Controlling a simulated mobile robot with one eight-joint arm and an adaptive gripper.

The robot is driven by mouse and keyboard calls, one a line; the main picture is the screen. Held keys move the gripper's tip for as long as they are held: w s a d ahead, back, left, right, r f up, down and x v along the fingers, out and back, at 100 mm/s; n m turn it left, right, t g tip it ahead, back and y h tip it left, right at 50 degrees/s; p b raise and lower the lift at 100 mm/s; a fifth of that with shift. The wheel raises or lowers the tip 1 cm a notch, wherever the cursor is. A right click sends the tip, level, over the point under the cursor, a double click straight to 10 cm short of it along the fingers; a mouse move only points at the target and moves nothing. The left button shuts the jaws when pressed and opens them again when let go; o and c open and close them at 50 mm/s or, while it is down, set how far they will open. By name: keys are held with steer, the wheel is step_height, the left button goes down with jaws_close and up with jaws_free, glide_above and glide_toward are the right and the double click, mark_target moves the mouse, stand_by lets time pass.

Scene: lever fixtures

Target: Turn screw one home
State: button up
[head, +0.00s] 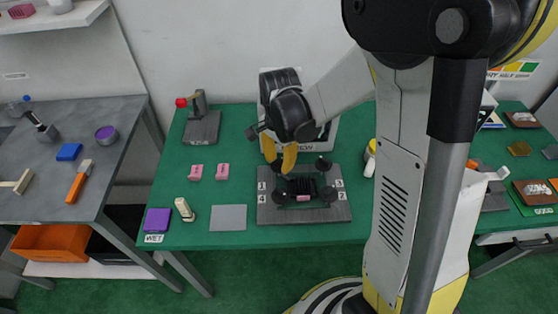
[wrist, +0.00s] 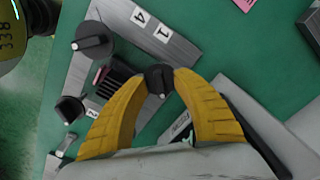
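A grey plate (head: 338,209) lies on the green table, with a black ribbed block (head: 303,187) and a black knob-headed screw near each corner label. Screw one (wrist: 159,80) is the black knob beside label 1 (wrist: 163,32). My gripper (wrist: 161,74) points down over it, its two yellow fingertips on either side and seeming to touch the knob. My gripper (head: 279,167) partly hides screw one in the head view. Screw four (wrist: 93,40) and screw two (wrist: 69,109) stand clear of the fingers. Screw three (head: 323,163) shows in the head view.
A fixture with a red-knobbed lever (head: 202,126) stands at the back left. Two pink blocks (head: 209,172), a grey pad (head: 228,217) and a purple sponge-like block (head: 157,220) lie left of the plate. A white-and-grey unit (head: 325,137) stands close behind my gripper.

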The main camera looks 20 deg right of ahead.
mark_target(279, 161)
step_height(279, 161, up, 12)
stand_by(0.6)
stand_by(0.4)
steer(key=s+r+n+t, duration=0.2)
steer(key=s+n+t, duration=0.1)
steer(key=s+n, duration=0.3)
steer(key=s+r+n+t, duration=0.2)
steer(key=s+n+t, duration=0.2)
steer(key=s+n, duration=0.2)
steer(key=shift+s+r+n, duration=0.3)
steer(key=shift+n, duration=0.1)
stand_by(0.5)
